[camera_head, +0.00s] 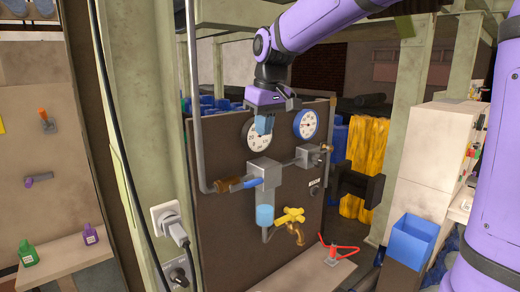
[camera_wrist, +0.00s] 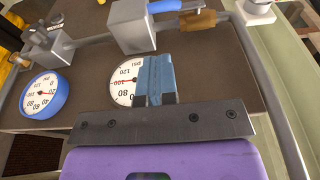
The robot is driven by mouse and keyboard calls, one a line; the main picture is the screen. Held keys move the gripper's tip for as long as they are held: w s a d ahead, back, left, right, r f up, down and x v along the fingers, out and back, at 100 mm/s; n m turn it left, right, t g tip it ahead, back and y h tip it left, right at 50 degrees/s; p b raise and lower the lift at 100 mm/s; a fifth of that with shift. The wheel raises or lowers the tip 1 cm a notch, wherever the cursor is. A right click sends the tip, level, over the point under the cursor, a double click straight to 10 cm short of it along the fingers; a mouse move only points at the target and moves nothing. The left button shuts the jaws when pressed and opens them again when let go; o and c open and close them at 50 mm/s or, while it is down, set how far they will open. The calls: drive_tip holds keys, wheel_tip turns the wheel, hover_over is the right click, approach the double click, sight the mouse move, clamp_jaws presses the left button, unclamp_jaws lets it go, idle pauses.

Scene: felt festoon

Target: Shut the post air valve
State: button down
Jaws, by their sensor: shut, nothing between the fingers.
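My gripper (camera_head: 264,124) is shut and empty, with its blue fingertips in front of the white gauge on the dark panel (camera_head: 230,150). In the wrist view the shut fingertips (camera_wrist: 155,80) cover part of that gauge's face. Below them in the head view, a pipe line carries a brass fitting (camera_head: 228,185), a blue lever (camera_head: 252,182) lying along the pipe and a grey block (camera_head: 265,170). The blue lever also shows at the top of the wrist view (camera_wrist: 165,6), apart from my fingers. No label shows which handle is the post air valve.
A white gauge (camera_head: 258,135) and a blue-rimmed gauge (camera_head: 306,124) sit on the panel. A green post (camera_head: 150,120) with a plugged socket (camera_head: 168,218) stands left. A blue bin (camera_head: 412,241) stands right.

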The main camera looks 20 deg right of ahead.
sight(258, 179)
drive_tip(key=f, duration=0.4)
drive_tip(key=w+f, duration=0.1)
drive_tip(key=f, duration=0.3)
drive_tip(key=w+f, duration=0.1)
drive_tip(key=f, duration=0.4)
drive_tip(key=shift+w+a, duration=0.15)
drive_tip(key=shift+a, duration=0.25)
drive_tip(key=shift+d+f, duration=0.2)
drive_tip(key=shift+f, duration=0.3)
drive_tip(key=shift+r, duration=0.1)
drive_tip(key=shift+w, duration=0.1)
drive_tip(key=shift+r, duration=0.45)
wheel_tip(258, 179, up, 13)
drive_tip(key=s+d, duration=0.2)
drive_tip(key=d, duration=0.1)
drive_tip(key=shift+f, duration=0.2)
